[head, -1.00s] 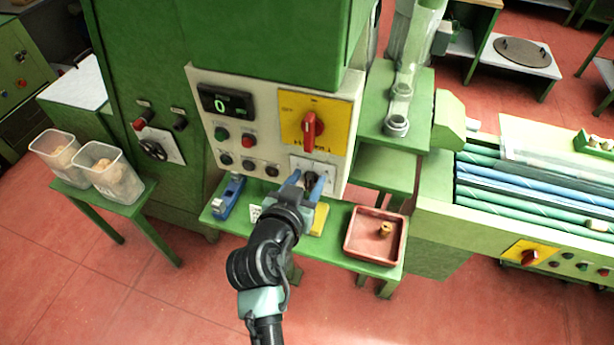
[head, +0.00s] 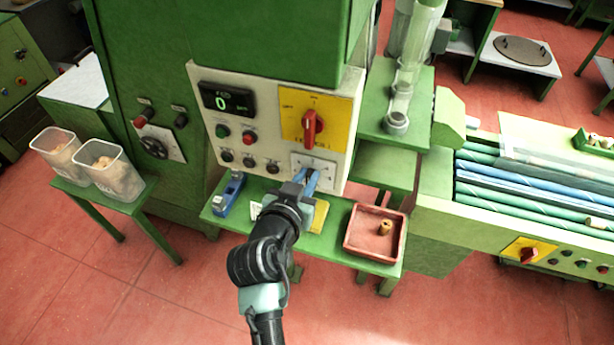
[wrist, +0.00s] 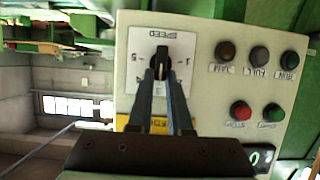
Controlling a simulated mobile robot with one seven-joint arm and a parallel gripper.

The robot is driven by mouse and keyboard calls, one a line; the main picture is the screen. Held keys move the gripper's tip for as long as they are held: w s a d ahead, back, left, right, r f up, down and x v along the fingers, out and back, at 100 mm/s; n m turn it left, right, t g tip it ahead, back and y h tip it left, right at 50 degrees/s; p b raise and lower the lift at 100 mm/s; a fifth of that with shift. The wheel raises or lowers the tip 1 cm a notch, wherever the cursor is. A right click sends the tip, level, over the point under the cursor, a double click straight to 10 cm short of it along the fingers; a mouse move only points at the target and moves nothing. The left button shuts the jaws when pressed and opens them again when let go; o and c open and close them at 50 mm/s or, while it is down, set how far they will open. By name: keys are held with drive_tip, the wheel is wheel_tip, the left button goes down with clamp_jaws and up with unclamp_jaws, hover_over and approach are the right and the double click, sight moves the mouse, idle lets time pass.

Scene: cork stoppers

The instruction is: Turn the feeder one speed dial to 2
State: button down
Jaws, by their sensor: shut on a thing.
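The speed dial (wrist: 161,56) is a small black knob on a white plate (wrist: 143,40) marked SPEED, which appears upside down in the wrist view. In the head view the plate (head: 327,164) is at the lower right of the cream control panel (head: 343,150). My gripper (head: 309,179) reaches up to it. In the wrist view its two dark fingers (wrist: 161,72) are shut on the knob's sides.
Above the dial, a red rotary switch (head: 312,125) sits on a yellow plate. A display (head: 227,100) reads 0. Several buttons (head: 248,138) are to the left. Below, a green shelf (head: 340,245) holds a blue tool (head: 228,194) and a red tray (head: 350,240) with a cork.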

drive_tip(key=shift+w+a+f+n+g+h+b, duration=0.1)
drive_tip(key=shift+a+f+n+g+h+b, duration=0.1)
drive_tip(key=shift+n+h+b, duration=0.7)
drive_tip(key=shift+w+a+f+n+g+h+b, duration=0.1)
drive_tip(key=shift+a+n+h+b, duration=0.15)
drive_tip(key=shift+n+h+b, duration=0.7)
drive_tip(key=shift+w+a+f+n+g+h+b, duration=0.15)
drive_tip(key=shift+n+h+b, duration=0.3)
drive_tip(key=shift+n+b, duration=0.9)
